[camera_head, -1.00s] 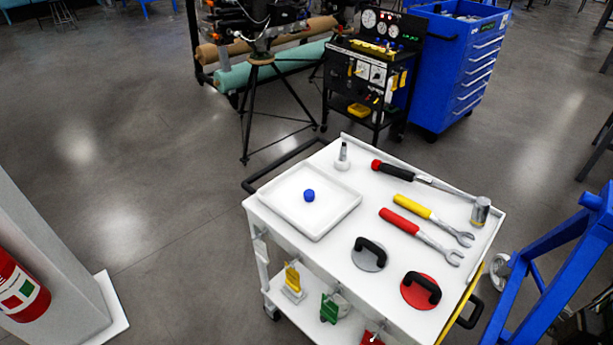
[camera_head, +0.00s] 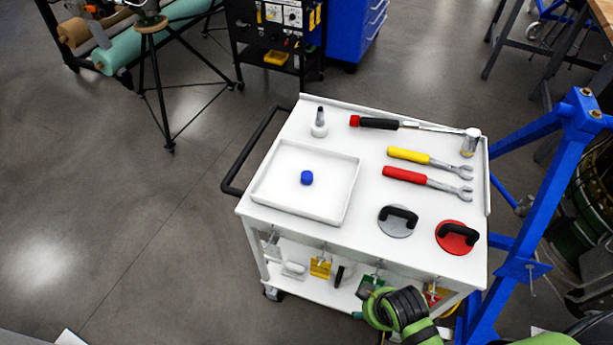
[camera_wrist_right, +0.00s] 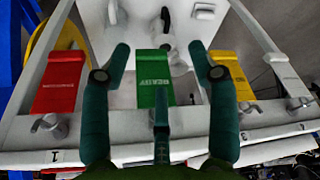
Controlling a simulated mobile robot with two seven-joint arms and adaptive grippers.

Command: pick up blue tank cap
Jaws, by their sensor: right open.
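The blue tank cap (camera_head: 306,178) is a small round blue piece. It rests in the shallow white tray (camera_head: 281,202) on the left part of the white cart's top. My right arm shows at the bottom of the head view, low in front of the cart and well away from the cap. My right gripper (camera_wrist_right: 160,50) is open and empty in the right wrist view, facing the cart's lower level. The cap does not show in that wrist view. My left gripper is not in view.
The cart top (camera_head: 365,195) also holds a ratchet (camera_head: 380,123), two wrenches (camera_head: 408,154), grey (camera_head: 396,227) and red (camera_head: 464,243) suction lifters. Red (camera_wrist_right: 61,82), green (camera_wrist_right: 156,80) and yellow (camera_wrist_right: 232,72) tags hang below. A blue stand (camera_head: 525,230) is at right; floor at left is clear.

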